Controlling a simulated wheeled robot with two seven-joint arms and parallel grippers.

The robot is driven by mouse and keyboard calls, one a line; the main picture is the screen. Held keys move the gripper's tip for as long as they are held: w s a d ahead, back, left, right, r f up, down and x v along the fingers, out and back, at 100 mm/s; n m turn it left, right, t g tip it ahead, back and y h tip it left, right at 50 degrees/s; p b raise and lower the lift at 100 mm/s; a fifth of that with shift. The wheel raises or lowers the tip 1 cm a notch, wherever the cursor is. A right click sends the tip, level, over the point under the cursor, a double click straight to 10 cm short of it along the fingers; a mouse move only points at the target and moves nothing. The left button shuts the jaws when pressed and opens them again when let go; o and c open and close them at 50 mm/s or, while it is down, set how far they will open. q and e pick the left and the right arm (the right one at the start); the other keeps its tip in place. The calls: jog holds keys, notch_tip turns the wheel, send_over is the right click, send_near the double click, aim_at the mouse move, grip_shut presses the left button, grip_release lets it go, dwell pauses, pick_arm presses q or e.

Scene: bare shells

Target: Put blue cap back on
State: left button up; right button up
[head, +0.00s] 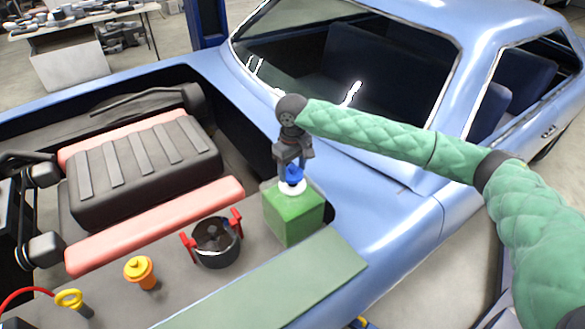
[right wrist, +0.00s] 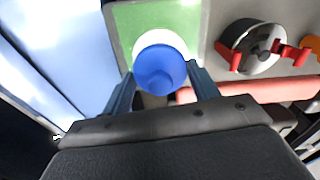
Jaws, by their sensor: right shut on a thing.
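The blue cap (head: 292,173) is at the white neck (head: 291,188) on top of a green box-shaped container (head: 294,215) in the car's engine bay. My right gripper (head: 291,167) is over the container, pointing down, shut on the blue cap. In the right wrist view the cap (right wrist: 160,69) sits between the two fingers (right wrist: 162,82), with the white ring (right wrist: 160,40) showing behind it. I cannot tell whether the cap is seated on the neck or just above it. My left gripper is not in view.
A black round reservoir with red clamps (head: 216,241) stands left of the container. An orange cap (head: 140,271) and a yellow-ringed dipstick (head: 70,299) are further left. The black engine cover (head: 146,168) and red bar (head: 155,225) lie behind. The windshield (head: 350,75) rises behind my arm.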

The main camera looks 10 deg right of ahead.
jog(key=shift+f, duration=1.35)
pick_arm(q)
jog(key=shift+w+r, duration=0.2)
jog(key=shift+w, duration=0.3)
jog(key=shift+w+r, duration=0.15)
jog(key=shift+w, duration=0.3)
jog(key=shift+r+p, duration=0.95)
jog(key=shift+p, duration=0.1)
pick_arm(e)
jog(key=shift+r, duration=0.1)
